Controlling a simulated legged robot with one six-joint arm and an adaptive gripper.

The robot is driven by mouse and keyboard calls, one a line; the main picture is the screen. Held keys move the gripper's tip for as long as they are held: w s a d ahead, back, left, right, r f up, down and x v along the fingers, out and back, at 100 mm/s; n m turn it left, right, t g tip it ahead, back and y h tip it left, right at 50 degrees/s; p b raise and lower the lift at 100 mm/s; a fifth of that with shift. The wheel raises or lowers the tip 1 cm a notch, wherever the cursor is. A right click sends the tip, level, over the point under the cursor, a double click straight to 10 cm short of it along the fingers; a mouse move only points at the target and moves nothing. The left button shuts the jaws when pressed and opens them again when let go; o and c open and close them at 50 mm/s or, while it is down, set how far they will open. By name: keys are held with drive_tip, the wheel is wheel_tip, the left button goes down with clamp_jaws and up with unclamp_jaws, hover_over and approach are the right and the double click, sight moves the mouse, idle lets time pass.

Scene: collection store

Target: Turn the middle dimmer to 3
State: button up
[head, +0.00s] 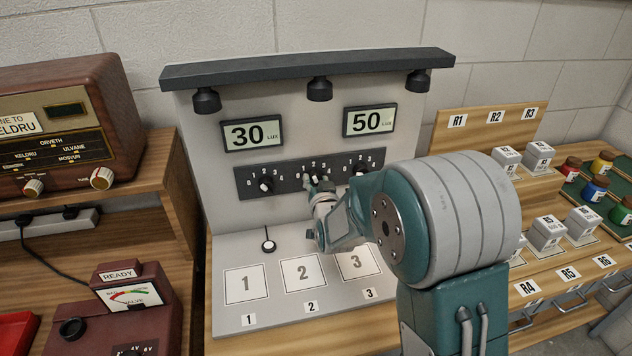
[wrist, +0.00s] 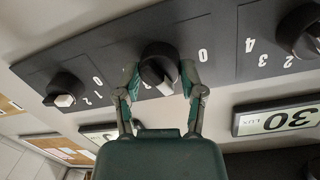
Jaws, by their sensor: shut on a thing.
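The middle dimmer (wrist: 157,60) is a round black knob with a pale pointer mark on its front. In the wrist view, which is upside down, the mark points toward the lower edge of the dark panel (wrist: 110,70). The number it points at cannot be read. My gripper (head: 318,186) reaches the panel in the head view and covers most of this knob. In the wrist view its two fingers (wrist: 160,82) are shut on the knob, one on each side. The left dimmer (head: 266,184) and right dimmer (head: 360,169) stand on either side.
Displays read 30 (head: 253,134) and 50 (head: 369,120) above the panel. Numbered squares (head: 245,285) and a small upright post (head: 268,242) are below. A wooden radio (head: 65,125) stands at left, a rack of blocks (head: 507,160) at right. My arm hides part of the stand.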

drive_tip(key=m, duration=0.5)
drive_tip(key=shift+f+y, duration=0.25)
drive_tip(key=shift+y, duration=0.05)
drive_tip(key=m, duration=0.5)
drive_tip(key=shift+d+f+y, duration=0.1)
drive_tip(key=shift+y, duration=0.3)
drive_tip(key=shift+m, duration=0.4)
drive_tip(key=o, duration=1)
drive_tip(key=shift+o, duration=0.7)
